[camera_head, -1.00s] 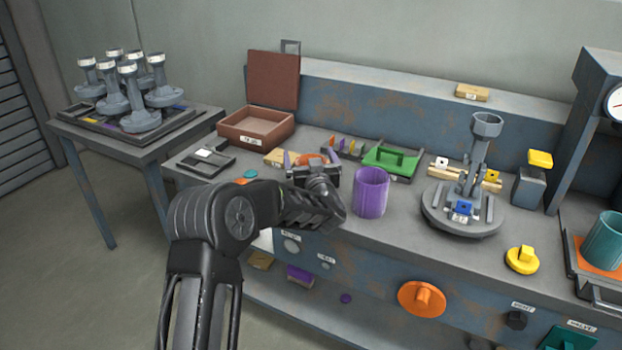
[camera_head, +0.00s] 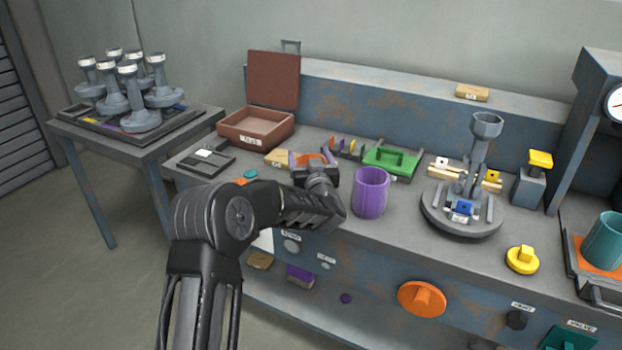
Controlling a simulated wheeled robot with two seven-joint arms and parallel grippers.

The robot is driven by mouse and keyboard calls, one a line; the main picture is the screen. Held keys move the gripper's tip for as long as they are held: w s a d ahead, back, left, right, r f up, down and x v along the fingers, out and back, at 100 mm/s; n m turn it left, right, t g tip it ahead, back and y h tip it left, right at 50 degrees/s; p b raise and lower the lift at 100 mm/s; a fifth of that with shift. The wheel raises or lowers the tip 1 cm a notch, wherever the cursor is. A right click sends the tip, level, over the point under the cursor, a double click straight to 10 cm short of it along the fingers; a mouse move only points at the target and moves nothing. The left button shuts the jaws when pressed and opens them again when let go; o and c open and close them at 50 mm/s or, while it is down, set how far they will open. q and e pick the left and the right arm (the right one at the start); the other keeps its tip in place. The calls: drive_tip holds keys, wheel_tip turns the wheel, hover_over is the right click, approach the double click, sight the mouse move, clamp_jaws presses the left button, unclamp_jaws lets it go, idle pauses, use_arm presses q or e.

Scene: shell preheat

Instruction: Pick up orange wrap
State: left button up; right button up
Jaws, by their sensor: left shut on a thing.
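My left gripper (camera_head: 314,164) reaches over the bench from the left and is shut on the orange wrap. The gripper body and wrist hide the wrap's lower part, so I cannot tell whether it still touches what is under it. My right gripper is not in view.
A purple mug (camera_head: 370,194) stands close to the right of my left wrist. Behind are a green tray (camera_head: 391,161) and small coloured pieces. An open brown box (camera_head: 257,131) is at the back left, and a round grey stand (camera_head: 461,212) is to the right.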

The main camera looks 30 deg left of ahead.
use_arm(q)
drive_tip(key=shift+r, duration=0.15)
wheel_tip(320, 180, up, 10)
drive_tip(key=shift+p, duration=0.35)
idle(0.6)
